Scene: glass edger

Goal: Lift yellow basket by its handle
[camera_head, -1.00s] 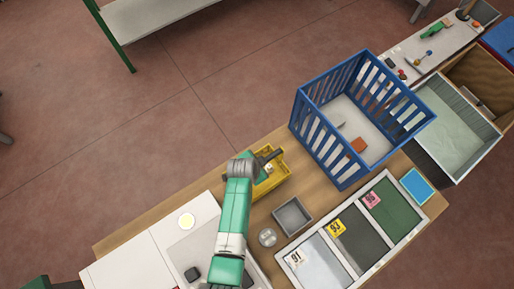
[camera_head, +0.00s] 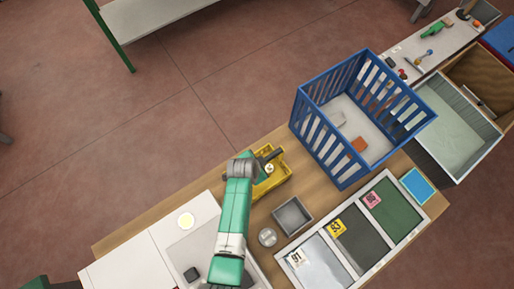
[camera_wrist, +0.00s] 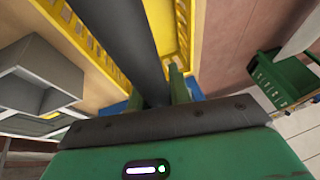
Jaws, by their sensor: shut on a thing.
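The yellow basket (camera_head: 283,173) stands on the wooden table, left of the blue crate, partly hidden by my arm and gripper. A small pale item lies in it. In the wrist view, the basket's yellow slatted wall (camera_wrist: 97,45) runs beside a thick dark bar that reaches down between the green fingertips (camera_wrist: 160,92). The bar looks like the handle, and my gripper is shut on it. Whether the basket's base touches the table cannot be told.
A blue slatted crate (camera_head: 345,178) stands close to the right of the basket. A grey open box (camera_head: 292,216) and a round metal item (camera_head: 267,237) are nearby in front. A tray with numbered panels (camera_head: 408,226) lies at the right.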

